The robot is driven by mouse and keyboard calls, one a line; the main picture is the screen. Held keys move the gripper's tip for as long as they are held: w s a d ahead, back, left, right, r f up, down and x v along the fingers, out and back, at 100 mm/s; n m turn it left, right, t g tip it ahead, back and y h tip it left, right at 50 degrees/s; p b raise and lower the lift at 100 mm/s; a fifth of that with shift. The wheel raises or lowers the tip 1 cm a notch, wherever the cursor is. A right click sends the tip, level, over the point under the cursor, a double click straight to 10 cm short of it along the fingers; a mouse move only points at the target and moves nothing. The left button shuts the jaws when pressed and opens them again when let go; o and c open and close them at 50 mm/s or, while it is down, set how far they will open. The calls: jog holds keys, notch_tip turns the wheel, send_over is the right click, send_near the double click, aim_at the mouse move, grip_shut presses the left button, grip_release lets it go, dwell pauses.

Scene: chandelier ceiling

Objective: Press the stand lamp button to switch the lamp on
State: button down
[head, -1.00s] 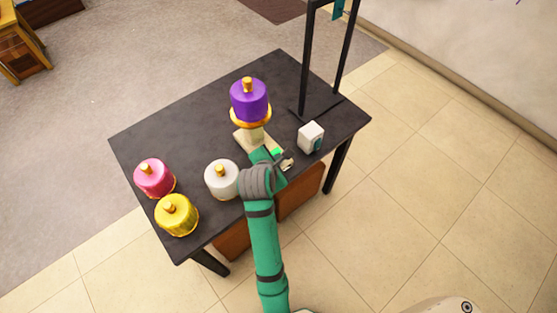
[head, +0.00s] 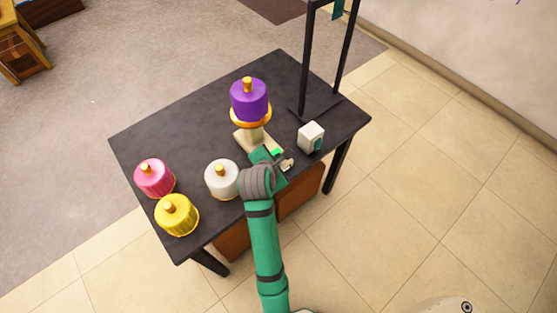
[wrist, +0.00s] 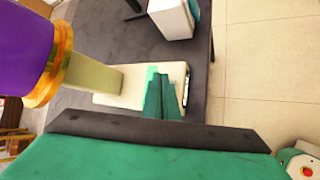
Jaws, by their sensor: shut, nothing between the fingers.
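The stand lamp has a purple shade (head: 249,101) with a gold rim, on a beige post and a flat beige base (head: 243,141). It stands upright on the black table; its post and base also show in the wrist view (wrist: 110,99). A bright green patch, which looks like the button (wrist: 151,74), is on the base; it also shows in the head view (head: 276,152). My gripper (wrist: 163,96) is shut and empty, its teal fingers over the base right beside the green patch. They partly cover it, and I cannot tell whether they touch it. In the head view my wrist hides most of the fingers.
The black table (head: 200,130) also holds a white shade (head: 222,179), a pink one (head: 154,177) and a yellow one (head: 177,214). A small white box (head: 311,136) is right of the lamp, before a black frame (head: 304,65). Floor is free at right.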

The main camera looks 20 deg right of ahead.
jog(key=shift+f, duration=0.1)
dwell(0.6)
jog(key=shift+f, duration=0.15)
jog(key=shift+s+d+f, duration=0.1)
jog(key=shift+f, duration=0.1)
jog(key=shift+r, duration=0.45)
dwell(0.3)
